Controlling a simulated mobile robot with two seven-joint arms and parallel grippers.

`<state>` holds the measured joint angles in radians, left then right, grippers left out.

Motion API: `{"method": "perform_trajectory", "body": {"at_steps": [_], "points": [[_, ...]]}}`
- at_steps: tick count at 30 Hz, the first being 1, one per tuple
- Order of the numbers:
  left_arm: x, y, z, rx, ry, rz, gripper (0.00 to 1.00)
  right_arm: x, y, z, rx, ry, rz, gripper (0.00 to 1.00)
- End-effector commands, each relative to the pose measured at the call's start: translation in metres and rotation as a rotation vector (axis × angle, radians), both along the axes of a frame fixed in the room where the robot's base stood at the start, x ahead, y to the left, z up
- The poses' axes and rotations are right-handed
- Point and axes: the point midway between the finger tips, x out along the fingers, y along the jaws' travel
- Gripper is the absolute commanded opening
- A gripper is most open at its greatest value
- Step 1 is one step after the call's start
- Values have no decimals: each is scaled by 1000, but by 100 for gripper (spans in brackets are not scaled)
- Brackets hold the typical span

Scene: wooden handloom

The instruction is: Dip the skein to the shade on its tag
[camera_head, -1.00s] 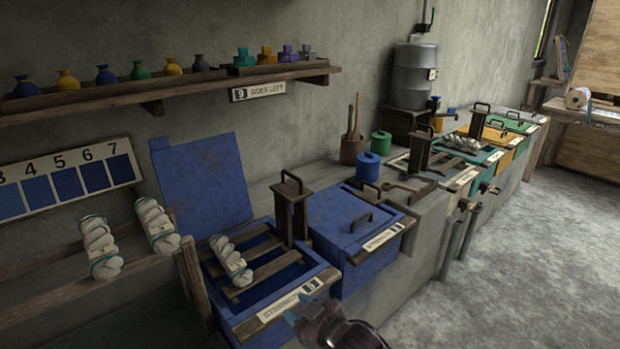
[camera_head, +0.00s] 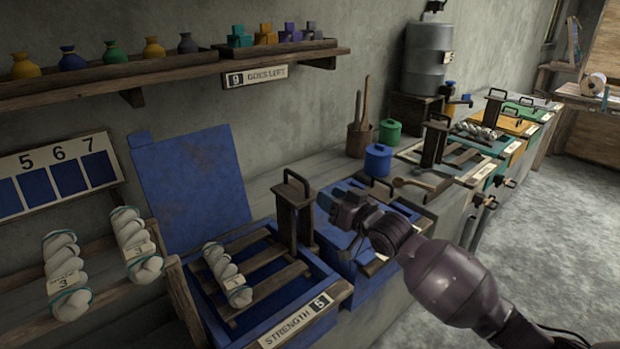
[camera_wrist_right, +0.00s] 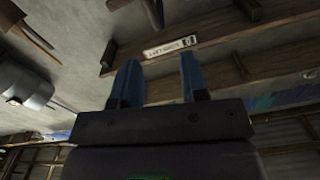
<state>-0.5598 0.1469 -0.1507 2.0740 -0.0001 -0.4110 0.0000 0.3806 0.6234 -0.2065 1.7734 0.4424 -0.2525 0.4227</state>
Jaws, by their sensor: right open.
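A white skein (camera_head: 226,276) with a small tag lies on the wooden slats of the open blue vat (camera_head: 330,305); I cannot surely read its tag. The vat's label (camera_head: 297,322) reads "STRENGTH 5". Two more white skeins, one at the far left (camera_head: 66,272) and one beside it (camera_head: 135,243), hang on a wooden rail with tags marked 3. My right gripper (camera_head: 332,206) is open and empty, in front of the lidded blue vat and right of the wooden handle post (camera_head: 293,212). Its two blue fingers stand apart in the right wrist view (camera_wrist_right: 155,82). My left gripper is not in view.
A shade card (camera_head: 58,180) shows blue swatches numbered 5, 6, 7. More vats line the right.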

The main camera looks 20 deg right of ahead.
Motion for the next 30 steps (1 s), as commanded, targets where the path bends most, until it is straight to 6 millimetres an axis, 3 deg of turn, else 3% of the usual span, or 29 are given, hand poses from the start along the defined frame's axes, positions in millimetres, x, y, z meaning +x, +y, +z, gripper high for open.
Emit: {"method": "perform_trajectory", "body": {"at_steps": [7, 18, 30], "points": [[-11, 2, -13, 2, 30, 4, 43, 28, 10, -2, 0, 1, 0, 40], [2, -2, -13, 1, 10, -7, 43, 78, 29, -3, -2, 2, -1, 40], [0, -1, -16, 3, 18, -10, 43, 98, 36, 0, -3, 0, -1, 40]]}}
